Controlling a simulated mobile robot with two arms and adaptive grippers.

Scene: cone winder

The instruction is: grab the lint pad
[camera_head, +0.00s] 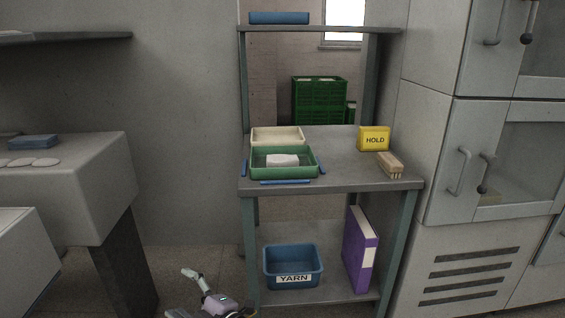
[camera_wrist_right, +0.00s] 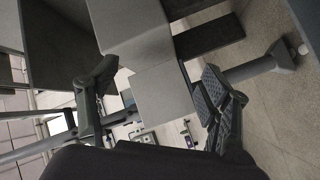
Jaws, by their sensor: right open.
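A white block-like pad (camera_head: 283,160), which looks like the lint pad, lies in a green tray (camera_head: 262,174) on the grey rack's middle shelf. My right gripper (camera_head: 184,293) is low at the bottom of the head view, left of the rack and well below the tray. In the right wrist view its two fingers (camera_wrist_right: 157,98) are spread apart with nothing between them. The pad cannot be made out in the wrist view. My left gripper is not in view.
A cream tray (camera_head: 277,135) sits behind the green one. Blue strips lie around it. A yellow HOLD box (camera_head: 374,139) and a brush (camera_head: 390,165) stand right. Below are a blue YARN bin (camera_head: 293,259) and purple binder (camera_head: 360,249). White discs (camera_head: 46,162) lie on the left bench.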

